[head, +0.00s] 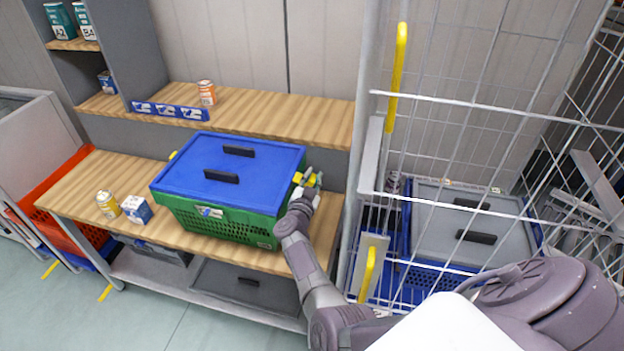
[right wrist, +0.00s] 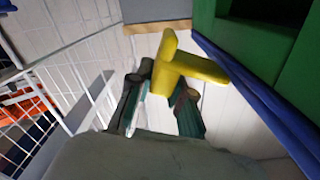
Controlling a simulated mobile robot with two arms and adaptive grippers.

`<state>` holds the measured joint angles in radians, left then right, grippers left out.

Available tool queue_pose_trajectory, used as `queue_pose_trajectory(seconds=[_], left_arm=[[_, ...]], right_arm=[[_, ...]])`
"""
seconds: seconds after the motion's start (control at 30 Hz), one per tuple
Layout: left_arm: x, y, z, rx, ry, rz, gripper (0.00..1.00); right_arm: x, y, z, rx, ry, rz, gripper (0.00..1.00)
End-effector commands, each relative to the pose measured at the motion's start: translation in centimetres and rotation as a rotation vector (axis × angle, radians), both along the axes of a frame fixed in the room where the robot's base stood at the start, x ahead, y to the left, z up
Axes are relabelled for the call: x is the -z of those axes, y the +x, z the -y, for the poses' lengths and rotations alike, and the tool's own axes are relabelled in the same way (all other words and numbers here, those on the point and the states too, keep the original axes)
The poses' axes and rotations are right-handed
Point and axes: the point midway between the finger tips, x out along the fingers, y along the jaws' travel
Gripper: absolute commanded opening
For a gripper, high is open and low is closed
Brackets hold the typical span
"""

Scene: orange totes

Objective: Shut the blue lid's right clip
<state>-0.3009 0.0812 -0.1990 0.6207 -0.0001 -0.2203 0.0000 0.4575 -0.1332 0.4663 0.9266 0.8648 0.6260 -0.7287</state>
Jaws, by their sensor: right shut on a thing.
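The blue lid (head: 240,158) lies on a green crate (head: 225,222) on the wooden bench. The lid's right clip (head: 299,178) is yellow and sits at the crate's right side, partly hidden by my gripper. In the right wrist view the yellow clip (right wrist: 195,66) is T-shaped and sticks out from the blue lid edge (right wrist: 262,105). My right gripper (head: 307,182) is at that side, with its fingers (right wrist: 162,98) around the clip, shut on it. The left clip (head: 173,155) shows as a small yellow bit at the lid's left edge. My left gripper is out of view.
A yellow can (head: 108,205) and a white-blue box (head: 136,209) stand left of the crate on the bench (head: 85,190). A wire cage (head: 450,205) with yellow handles stands close on the right. An orange tote (head: 62,185) is at the left.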

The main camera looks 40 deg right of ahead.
Motion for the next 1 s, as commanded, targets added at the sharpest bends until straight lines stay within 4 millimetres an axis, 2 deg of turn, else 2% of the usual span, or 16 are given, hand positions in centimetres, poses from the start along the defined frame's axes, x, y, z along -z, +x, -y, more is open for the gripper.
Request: queue_pose_trajectory(seconds=[0.03, 0.4, 1.0], left_arm=[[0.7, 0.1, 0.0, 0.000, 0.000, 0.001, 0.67], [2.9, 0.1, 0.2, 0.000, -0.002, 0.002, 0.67], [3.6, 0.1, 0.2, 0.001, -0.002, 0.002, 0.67]], right_arm=[[0.7, -0.1, 0.0, 0.000, 0.026, 0.027, 0.00], [1.9, -0.1, 0.0, 0.000, 0.185, 0.214, 0.00], [2.1, 0.0, -0.1, -0.001, 0.255, 0.293, 0.00]])
